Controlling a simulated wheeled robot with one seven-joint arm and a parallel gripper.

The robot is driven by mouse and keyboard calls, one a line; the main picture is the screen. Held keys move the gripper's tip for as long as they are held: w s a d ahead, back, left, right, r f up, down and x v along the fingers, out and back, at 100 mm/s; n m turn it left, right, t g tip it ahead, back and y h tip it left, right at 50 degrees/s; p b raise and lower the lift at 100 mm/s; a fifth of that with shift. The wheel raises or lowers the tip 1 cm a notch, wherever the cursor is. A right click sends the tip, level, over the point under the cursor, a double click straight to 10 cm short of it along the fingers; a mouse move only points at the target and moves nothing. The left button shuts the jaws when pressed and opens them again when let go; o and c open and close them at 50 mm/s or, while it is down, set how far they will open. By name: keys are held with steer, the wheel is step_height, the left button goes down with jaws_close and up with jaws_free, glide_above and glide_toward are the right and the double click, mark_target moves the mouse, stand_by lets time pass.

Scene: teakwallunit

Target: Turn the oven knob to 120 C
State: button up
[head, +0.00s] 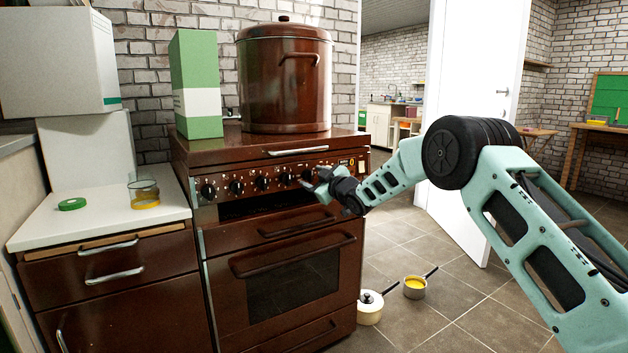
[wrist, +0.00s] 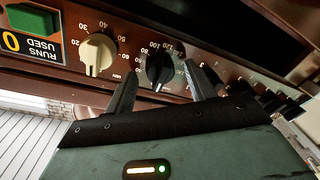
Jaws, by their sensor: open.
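The brown oven (head: 215,240) stands left of centre in the head view, with a row of black knobs on its front panel. My gripper (head: 320,182) is at the right part of that panel. In the wrist view, a black knob (wrist: 160,68) has a scale around it with 80, 100 and 120 readable. My gripper (wrist: 160,74) is open there, one finger on each side of this knob. Whether the fingers touch it I cannot tell. The knob's exact setting is too small to read. In the head view my gripper hides this knob.
A cream knob (wrist: 97,52) with a 20-30-40 scale sits close beside the left finger in the wrist view, near a green button (wrist: 30,18). A large brown pot (head: 285,80) and a green-white box (head: 197,85) stand on the oven. Two small pans (head: 414,288) are on the floor.

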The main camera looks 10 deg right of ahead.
steer(key=shift+w+a, duration=0.1)
steer(key=shift+w, duration=0.05)
steer(key=c, duration=1)
